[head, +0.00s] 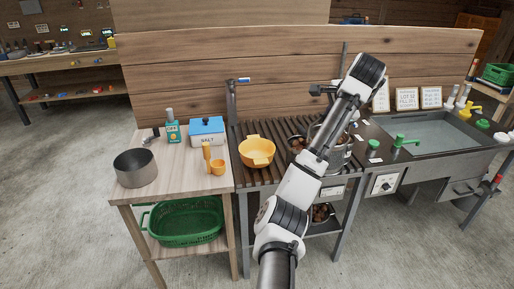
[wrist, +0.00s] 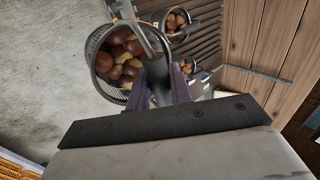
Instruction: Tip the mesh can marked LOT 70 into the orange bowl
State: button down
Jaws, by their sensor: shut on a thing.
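In the wrist view a mesh can (wrist: 97,78) full of brown chestnuts sits right at my gripper (wrist: 160,84). My gripper is shut on the can, at its handle side. In the head view a metal can (head: 340,158) with chestnuts shows behind my arm over the slatted rack, and my arm hides part of it and my fingers. I cannot read LOT 70 on any can. The orange bowl (head: 257,152) stands upright on the rack, left of my arm, and looks empty.
More chestnut containers show in the wrist view, one at the top (wrist: 177,22). A steel pot (head: 135,168), an orange scoop (head: 217,167) and a blue-lidded salt box (head: 207,131) stand on the left table. A sink (head: 430,130) lies right. A wooden wall (head: 190,75) stands behind.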

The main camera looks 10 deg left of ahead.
aim_at(256, 152)
jog(key=i+j, duration=0.25)
jog(key=i, duration=0.15)
jog(key=i+j, duration=0.2)
jog(key=i, duration=0.2)
jog(key=i+j, duration=0.25)
jog(key=i, duration=0.15)
